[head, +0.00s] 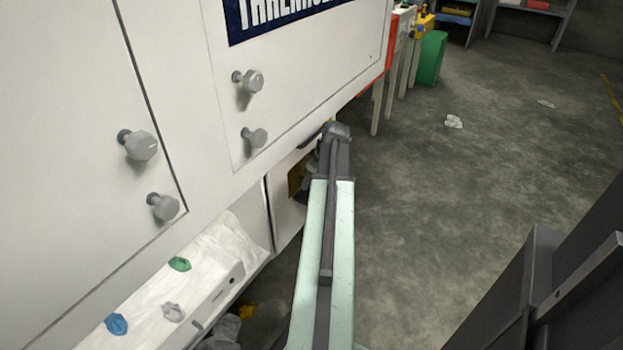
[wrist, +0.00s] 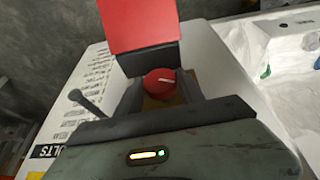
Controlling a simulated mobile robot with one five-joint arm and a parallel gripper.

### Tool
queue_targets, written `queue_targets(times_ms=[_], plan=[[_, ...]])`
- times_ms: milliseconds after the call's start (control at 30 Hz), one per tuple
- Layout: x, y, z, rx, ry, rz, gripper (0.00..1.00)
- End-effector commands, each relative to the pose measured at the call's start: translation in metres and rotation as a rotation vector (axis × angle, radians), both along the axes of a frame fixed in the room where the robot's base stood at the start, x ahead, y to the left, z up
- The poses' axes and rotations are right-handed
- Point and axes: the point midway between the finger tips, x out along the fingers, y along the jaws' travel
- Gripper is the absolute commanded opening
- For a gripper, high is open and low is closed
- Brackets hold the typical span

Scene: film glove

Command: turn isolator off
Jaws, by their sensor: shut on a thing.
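In the wrist view a round red knob (wrist: 161,78) with a white line on its face sits between the two dark jaws of my gripper (wrist: 162,88). The jaws are shut on it. The white line runs slantwise across the knob, rising to the right. A red flat panel (wrist: 138,25) stands just beyond the knob, with a dark block under it. A yellowish surface shows around the knob between the jaws. In the head view my arm reaches down beside the white cabinet, and it hides the knob.
The white cabinet (head: 80,80) with several grey knobs fills the left. A white tray (head: 215,255) holds crumpled green, blue and pale pieces. A dark lever (wrist: 88,103) stands left of the jaws in the wrist view. The concrete floor (head: 470,190) to the right is mostly clear.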

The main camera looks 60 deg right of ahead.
Motion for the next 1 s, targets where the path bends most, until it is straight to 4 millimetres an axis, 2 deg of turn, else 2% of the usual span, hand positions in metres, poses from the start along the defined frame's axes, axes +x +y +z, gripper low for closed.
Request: queue_targets(times_ms=[600,1000], plan=[[-0.0014,0.0070,-0.0046,-0.385,0.004,0.001,0.04],[-0.0004,0.0062,-0.0020,-0.494,0.006,0.001,0.04]])
